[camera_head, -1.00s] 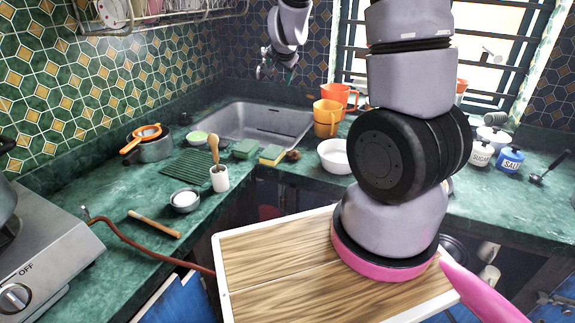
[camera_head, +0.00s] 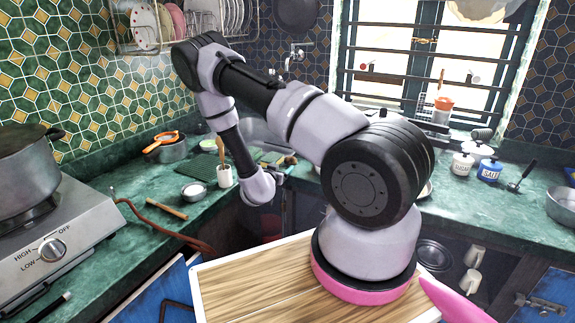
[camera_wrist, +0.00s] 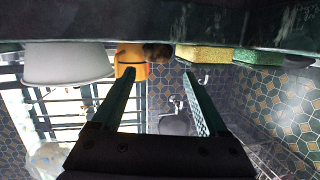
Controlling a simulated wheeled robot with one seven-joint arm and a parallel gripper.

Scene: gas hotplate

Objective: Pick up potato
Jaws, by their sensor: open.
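The potato (camera_wrist: 157,52) is a small brown lump at the counter's front edge in the wrist view, which looks upside down. It lies between the orange mug (camera_wrist: 131,60) and a yellow-green sponge (camera_wrist: 203,54). In the head view, a small brown patch of the potato (camera_head: 291,160) shows just beyond my wrist. My gripper (camera_wrist: 158,74) is open and empty, its two fingers pointing toward the potato and apart from it. In the head view, my gripper (camera_head: 280,174) is small and partly hidden by my wrist, in front of the counter edge.
A white bowl (camera_wrist: 68,63) stands beside the mug. A green sponge (camera_wrist: 258,57) is beside the yellow one. A hotplate (camera_head: 75,235) with a pot is at left.

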